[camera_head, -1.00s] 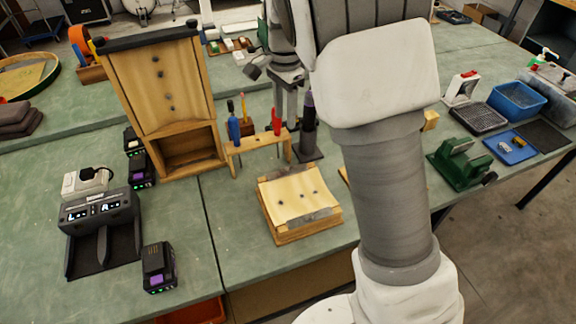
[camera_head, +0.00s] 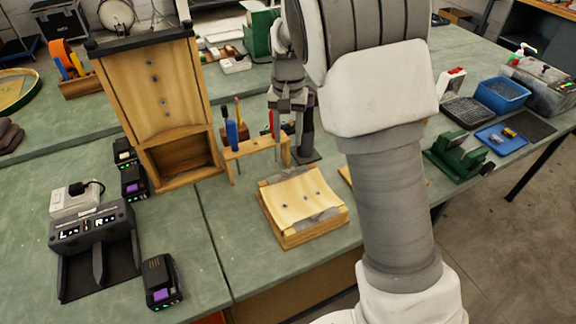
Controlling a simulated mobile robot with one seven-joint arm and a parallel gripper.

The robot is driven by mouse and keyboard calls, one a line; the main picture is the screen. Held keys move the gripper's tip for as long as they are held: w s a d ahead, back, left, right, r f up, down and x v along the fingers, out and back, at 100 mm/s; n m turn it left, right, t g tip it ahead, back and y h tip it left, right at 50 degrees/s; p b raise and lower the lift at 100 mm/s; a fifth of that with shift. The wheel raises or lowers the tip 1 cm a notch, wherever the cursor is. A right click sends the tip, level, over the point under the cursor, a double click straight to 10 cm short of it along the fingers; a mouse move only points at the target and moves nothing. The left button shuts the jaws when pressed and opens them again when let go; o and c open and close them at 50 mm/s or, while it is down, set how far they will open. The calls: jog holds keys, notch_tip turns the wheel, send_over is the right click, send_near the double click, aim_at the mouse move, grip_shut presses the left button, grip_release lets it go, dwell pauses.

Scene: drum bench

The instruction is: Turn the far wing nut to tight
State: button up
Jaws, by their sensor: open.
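No wing nut can be made out for certain at this size. Small dark fittings show on the tall wooden panel (camera_head: 180,82) at the left and on the low wooden block (camera_head: 303,207) at the bench's front edge; I cannot tell whether any is the far wing nut. My gripper (camera_head: 287,126) points down with its fingers apart and looks empty. In the picture it lies above and behind the low block, over the tool rack. My arm hides the bench right of the block.
A wooden tool rack (camera_head: 256,147) with upright screwdrivers stands behind the block, close to my gripper in the picture. A charger (camera_head: 97,236) and several battery packs lie left. A green vise (camera_head: 457,154) and a blue bin (camera_head: 502,95) are right.

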aim_at(288, 171)
notch_tip(288, 171, down, 11)
jog(key=shift+r, duration=0.1)
dwell(0.3)
grip_shut()
